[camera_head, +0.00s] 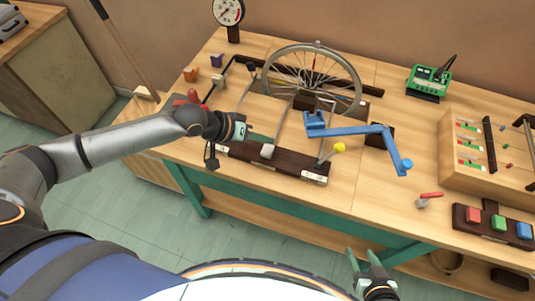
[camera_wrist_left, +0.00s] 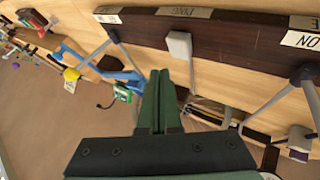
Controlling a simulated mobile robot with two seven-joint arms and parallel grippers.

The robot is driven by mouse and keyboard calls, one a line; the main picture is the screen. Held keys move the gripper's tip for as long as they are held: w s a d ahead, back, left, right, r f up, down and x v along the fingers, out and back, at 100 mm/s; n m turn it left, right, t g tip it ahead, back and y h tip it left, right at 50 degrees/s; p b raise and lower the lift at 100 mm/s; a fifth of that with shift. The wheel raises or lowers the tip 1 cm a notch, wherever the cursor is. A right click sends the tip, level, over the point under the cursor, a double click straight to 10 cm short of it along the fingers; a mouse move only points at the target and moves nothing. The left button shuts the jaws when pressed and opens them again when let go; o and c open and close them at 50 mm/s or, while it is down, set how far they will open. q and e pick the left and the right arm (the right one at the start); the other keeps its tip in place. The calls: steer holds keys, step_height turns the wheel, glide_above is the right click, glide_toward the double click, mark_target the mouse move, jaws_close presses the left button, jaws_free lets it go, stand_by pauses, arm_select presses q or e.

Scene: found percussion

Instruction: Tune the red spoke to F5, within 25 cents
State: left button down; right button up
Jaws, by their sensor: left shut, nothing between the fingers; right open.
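The bicycle wheel (camera_head: 361,88) stands upright in a dark stand at the back of the bench. A grey lever pad (camera_head: 267,151) is at the board's middle and also shows in the left wrist view (camera_wrist_left: 180,45). My left gripper (camera_head: 270,139) is shut and empty, above the board near the pad. My right gripper (camera_head: 363,256) is open and empty, off the bench's front edge.
A blue crank (camera_head: 350,133) stands right of the board, near a yellow-knobbed lever (camera_head: 339,148). A red-handled tool (camera_head: 430,195), a green device (camera_head: 430,77), a dial gauge (camera_head: 228,11) and a button block (camera_head: 498,235) are also on the bench.

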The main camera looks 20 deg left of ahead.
mark_target(272, 149)
arm_select(q)
steer(key=shift+f, duration=0.8)
steer(key=shift+f, duration=0.15)
stand_by(1.3)
steer(key=shift+f, duration=0.3)
steer(key=shift+f+b, duration=0.45)
steer(key=shift+f, duration=0.15)
stand_by(0.6)
stand_by(0.3)
steer(key=shift+r+p, duration=1)
steer(key=shift+p, duration=0.15)
steer(key=shift+r, duration=0.1)
